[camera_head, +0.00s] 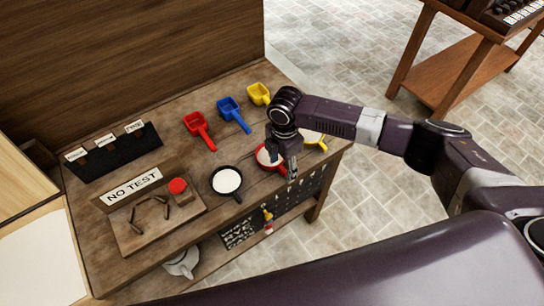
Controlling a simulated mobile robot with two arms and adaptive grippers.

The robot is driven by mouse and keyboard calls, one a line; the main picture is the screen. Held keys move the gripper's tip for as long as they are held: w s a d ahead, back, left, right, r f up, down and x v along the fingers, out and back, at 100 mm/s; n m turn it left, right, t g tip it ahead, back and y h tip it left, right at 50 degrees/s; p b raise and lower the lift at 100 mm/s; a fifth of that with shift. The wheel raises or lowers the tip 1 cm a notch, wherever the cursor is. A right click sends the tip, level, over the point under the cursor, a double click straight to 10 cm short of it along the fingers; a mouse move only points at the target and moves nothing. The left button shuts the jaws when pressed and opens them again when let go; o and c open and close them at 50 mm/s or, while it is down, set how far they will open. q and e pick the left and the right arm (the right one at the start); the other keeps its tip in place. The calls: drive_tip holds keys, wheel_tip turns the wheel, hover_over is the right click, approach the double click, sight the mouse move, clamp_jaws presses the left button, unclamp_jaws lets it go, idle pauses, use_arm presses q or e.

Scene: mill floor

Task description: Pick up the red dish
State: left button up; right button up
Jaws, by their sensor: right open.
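The red dish (261,160) is a small round pan with white contents, near the front edge of the wooden bench (170,110). My right gripper (286,167) is open and hangs over the dish's right side, covering part of it. I cannot tell whether the fingers touch the dish. The left gripper is not in view.
A black dish (226,181) with white contents stands left of the red one, and a yellow dish (322,145) right, partly behind my arm. Red (196,123), blue (231,109) and yellow (259,93) scoops lie behind. A "NO TEST" board (150,235) is at left.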

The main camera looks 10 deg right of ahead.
drive_tip(key=shift+f, duration=0.15)
drive_tip(key=shift+c, duration=0.2)
clamp_jaws()
